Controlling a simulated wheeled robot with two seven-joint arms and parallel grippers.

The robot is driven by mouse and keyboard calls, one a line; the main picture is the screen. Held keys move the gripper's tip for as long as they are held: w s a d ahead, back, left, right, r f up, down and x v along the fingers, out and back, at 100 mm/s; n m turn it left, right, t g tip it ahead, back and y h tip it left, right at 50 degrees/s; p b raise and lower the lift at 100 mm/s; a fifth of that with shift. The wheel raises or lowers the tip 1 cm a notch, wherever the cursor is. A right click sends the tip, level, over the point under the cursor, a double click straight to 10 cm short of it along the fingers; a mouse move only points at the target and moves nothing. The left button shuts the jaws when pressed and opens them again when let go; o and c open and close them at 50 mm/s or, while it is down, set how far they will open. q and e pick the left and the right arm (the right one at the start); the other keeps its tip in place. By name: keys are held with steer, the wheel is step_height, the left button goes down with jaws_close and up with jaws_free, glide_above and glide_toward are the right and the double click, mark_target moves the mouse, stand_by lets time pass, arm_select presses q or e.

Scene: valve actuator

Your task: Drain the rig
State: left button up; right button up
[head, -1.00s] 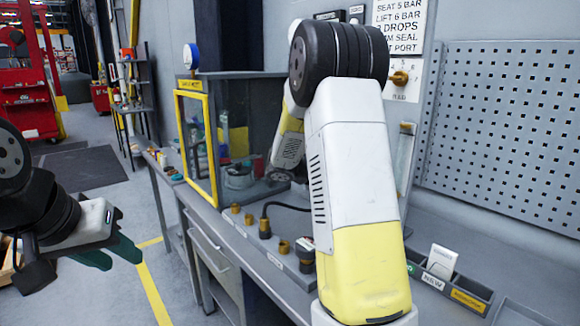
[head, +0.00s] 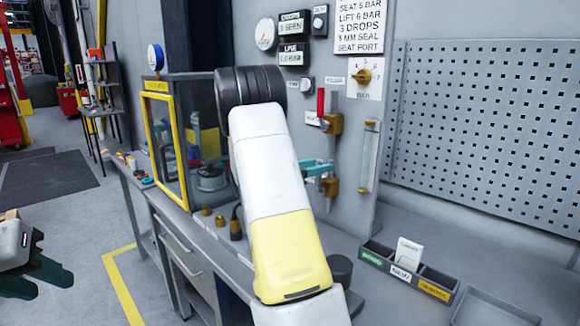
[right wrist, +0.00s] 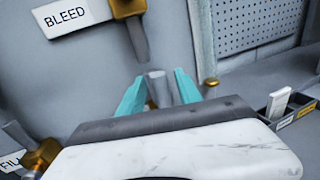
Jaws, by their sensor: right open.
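My right gripper (head: 324,169) is at the wall panel, mostly behind my right arm. Its teal fingers (right wrist: 158,92) are apart, with a short grey rod end (right wrist: 157,88) showing between or just beyond them; I cannot tell if they touch it. A brass valve (right wrist: 128,7) with a grey lever sits beside a BLEED label (right wrist: 74,15). Another brass fitting (right wrist: 42,154) is by a partly hidden label at lower left. In the head view, a brass valve (head: 333,124) is above the gripper and a brass fitting (head: 331,187) just below. My left gripper (head: 38,279) is open and empty.
A yellow-framed glass cabinet (head: 167,150) stands on the bench at left. A sight tube (head: 370,156) is right of the valves. A divided tray (head: 408,272) with a white card is on the bench at right. Gauges and a selector knob (head: 363,76) are above.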

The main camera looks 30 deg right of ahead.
steer(key=shift+c, duration=0.2)
jaws_close()
stand_by(1.3)
